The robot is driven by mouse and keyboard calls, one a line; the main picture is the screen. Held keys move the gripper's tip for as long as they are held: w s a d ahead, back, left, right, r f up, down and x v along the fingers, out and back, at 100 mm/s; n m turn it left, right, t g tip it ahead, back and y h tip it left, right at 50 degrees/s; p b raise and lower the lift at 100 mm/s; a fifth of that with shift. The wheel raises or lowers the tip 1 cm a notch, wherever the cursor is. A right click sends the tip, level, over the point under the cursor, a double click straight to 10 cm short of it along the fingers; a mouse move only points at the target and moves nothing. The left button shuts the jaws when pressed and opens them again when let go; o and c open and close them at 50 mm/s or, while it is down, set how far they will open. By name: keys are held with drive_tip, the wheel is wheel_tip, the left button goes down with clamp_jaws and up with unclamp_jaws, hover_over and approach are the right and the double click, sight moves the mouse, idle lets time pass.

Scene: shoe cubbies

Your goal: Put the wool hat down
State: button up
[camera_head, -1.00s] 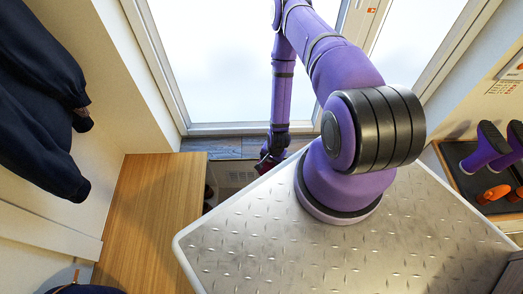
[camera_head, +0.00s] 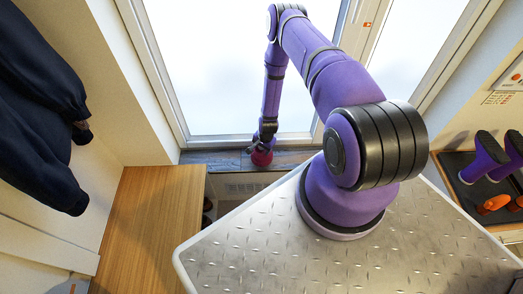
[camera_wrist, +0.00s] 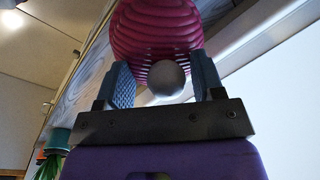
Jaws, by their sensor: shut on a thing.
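The wool hat is ribbed and dark pink-red with a pale grey pompom. In the wrist view the hat (camera_wrist: 158,30) fills the top middle, with its pompom between the two blue-grey fingers of my gripper (camera_wrist: 165,82). The fingers are shut on the hat. In the head view the hat (camera_head: 262,157) is a small red shape at the end of my arm, at the grey sill below the window. My gripper (camera_head: 264,138) is just above it, small and dark. I cannot tell whether the hat touches the sill.
A grey window sill (camera_head: 226,160) runs under the large bright window (camera_head: 225,70). A wooden bench top (camera_head: 150,220) is at left, with dark jackets (camera_head: 40,110) hanging above it. Purple boots (camera_head: 485,155) stand on a tray at right. A green plant in a pot (camera_wrist: 52,155) shows in the wrist view.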

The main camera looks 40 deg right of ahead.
drive_tip(key=shift+w+d+f, duration=0.1)
drive_tip(key=shift+w+f, duration=0.1)
drive_tip(key=shift+w, duration=0.4)
drive_tip(key=shift+f, duration=1.6)
drive_tip(key=o, duration=1.4)
drive_tip(key=shift+f, duration=0.1)
